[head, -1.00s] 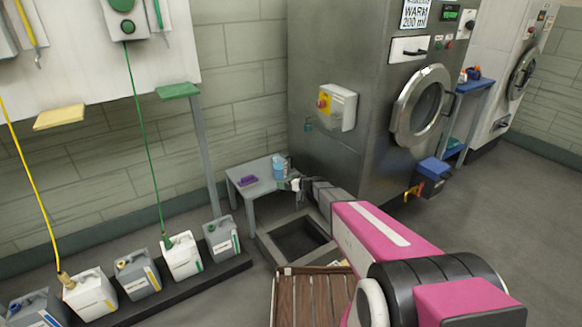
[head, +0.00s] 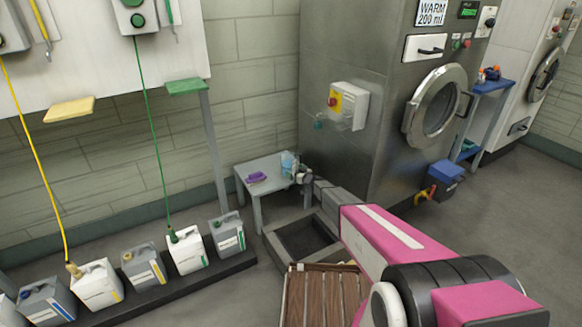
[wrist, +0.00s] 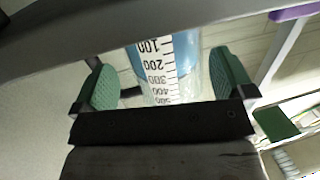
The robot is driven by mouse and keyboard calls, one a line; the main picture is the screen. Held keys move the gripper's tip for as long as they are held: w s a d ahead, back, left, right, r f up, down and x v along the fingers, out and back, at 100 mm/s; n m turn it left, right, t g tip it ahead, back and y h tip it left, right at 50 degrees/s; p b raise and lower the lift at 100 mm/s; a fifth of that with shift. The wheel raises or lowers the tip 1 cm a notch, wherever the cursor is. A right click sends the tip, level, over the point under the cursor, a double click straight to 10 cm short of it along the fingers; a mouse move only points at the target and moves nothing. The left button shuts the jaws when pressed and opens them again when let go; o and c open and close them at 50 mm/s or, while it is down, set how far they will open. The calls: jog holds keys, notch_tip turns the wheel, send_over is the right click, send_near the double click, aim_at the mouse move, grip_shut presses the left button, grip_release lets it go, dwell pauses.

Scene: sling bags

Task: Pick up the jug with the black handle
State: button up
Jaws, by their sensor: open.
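The jug (wrist: 165,65) is clear with a black number scale and something blue showing through it. It also shows in the head view (head: 287,160), small, at the back right of the small grey table. A dark piece at its left in the wrist view may be its black handle, partly hidden by a finger. My gripper (wrist: 165,82) is open, with one green finger pad on each side of the jug and a visible gap at the right pad. In the head view, my gripper (head: 301,175) is at the table's right edge, beside the jug.
A purple item (head: 257,177) lies on the grey table (head: 270,187), left of the jug. The steel washer (head: 350,60) stands close on the right. A floor drain pit (head: 303,240) and slatted wooden top (head: 320,295) are in front. Several canisters line the left.

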jog(key=x, duration=0.5)
jog(key=shift+a, duration=0.1)
jog(key=shift+c, duration=0.3)
jog(key=shift+r, duration=0.1)
jog(key=c, duration=0.9)
jog(key=shift+o, duration=0.2)
